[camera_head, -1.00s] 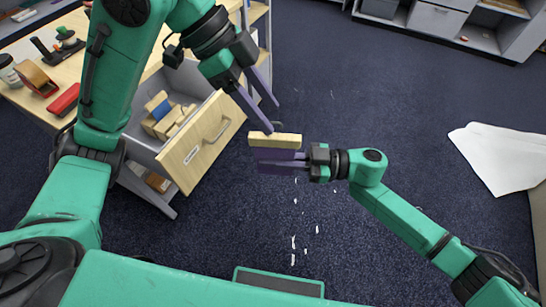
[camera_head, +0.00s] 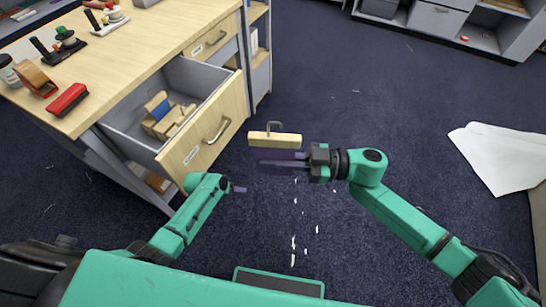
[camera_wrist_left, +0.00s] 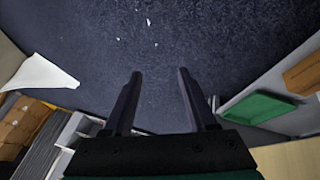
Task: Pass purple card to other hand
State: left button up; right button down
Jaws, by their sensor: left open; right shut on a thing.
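My left gripper (camera_head: 239,189) is lower and to the left, apart from the block. In the left wrist view, the left gripper (camera_wrist_left: 160,74) is open, with nothing between its fingers.
An open drawer (camera_head: 207,126) with wooden pieces and a blue item juts from a desk (camera_head: 150,45) at left. A red stapler-like item (camera_head: 68,100) and tape dispenser lie on the desk. White bits dot the carpet. A white sheet (camera_head: 500,155) lies right.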

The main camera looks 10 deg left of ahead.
pick_arm(q)
jog(key=s+a+f+g+y, duration=0.1)
jog(key=s+f, duration=0.4)
jog(key=s, duration=0.6)
jog(key=s+a+f+m+g+y, duration=0.1)
jog(key=s+f, duration=0.4)
jog(key=s, duration=0.6)
jog(key=s+a+f+m+g+y, duration=0.1)
jog(key=s+f, duration=0.4)
jog(key=s, duration=0.6)
jog(key=shift+s+a+f+g+y, duration=0.3)
jog(key=shift+a+f, duration=0.1)
jog(key=shift+a, duration=0.35)
